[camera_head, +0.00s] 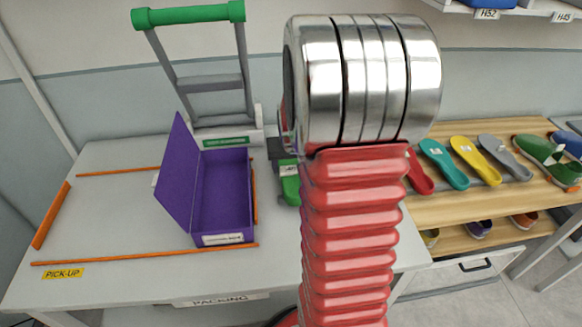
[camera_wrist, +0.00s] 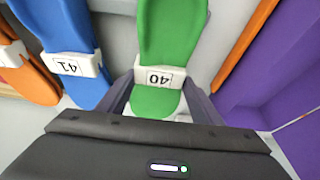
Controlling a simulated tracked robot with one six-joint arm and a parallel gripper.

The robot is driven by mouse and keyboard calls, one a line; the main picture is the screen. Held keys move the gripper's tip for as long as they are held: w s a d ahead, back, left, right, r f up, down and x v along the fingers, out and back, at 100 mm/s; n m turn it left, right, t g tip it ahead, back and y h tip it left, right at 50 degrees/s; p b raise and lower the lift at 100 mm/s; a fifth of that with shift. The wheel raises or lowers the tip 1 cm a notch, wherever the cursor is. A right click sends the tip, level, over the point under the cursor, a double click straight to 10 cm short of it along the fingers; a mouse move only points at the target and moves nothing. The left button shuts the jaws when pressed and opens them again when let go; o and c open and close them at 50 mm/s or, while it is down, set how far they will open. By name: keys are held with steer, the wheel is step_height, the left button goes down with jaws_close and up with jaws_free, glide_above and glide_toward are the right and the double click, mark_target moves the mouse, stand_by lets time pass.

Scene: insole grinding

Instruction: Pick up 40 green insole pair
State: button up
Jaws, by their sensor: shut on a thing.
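The green insole pair (camera_wrist: 156,104) with a white band marked 40 shows at the middle of the wrist view. My gripper (camera_wrist: 159,77) is shut on it, with one dark finger on each side near the white band. In the head view, part of the green pair (camera_head: 290,190) shows just left of my red arm, beside the purple box. My arm hides the rest of it and most of the gripper there. I cannot tell whether the pair touches the table.
The open purple box (camera_head: 224,190) stands on the grey packing table (camera_head: 110,220), between orange strips (camera_head: 145,255). In the wrist view, a blue pair marked 41 (camera_wrist: 85,93) and an orange pair (camera_wrist: 28,78) are at left. A wooden shelf (camera_head: 440,209) with several insoles is at right.

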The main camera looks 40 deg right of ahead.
mark_target(290, 168)
steer(key=shift+c, duration=0.9)
steer(key=shift+r, duration=0.15)
step_height(290, 168, up, 10)
stand_by(0.3)
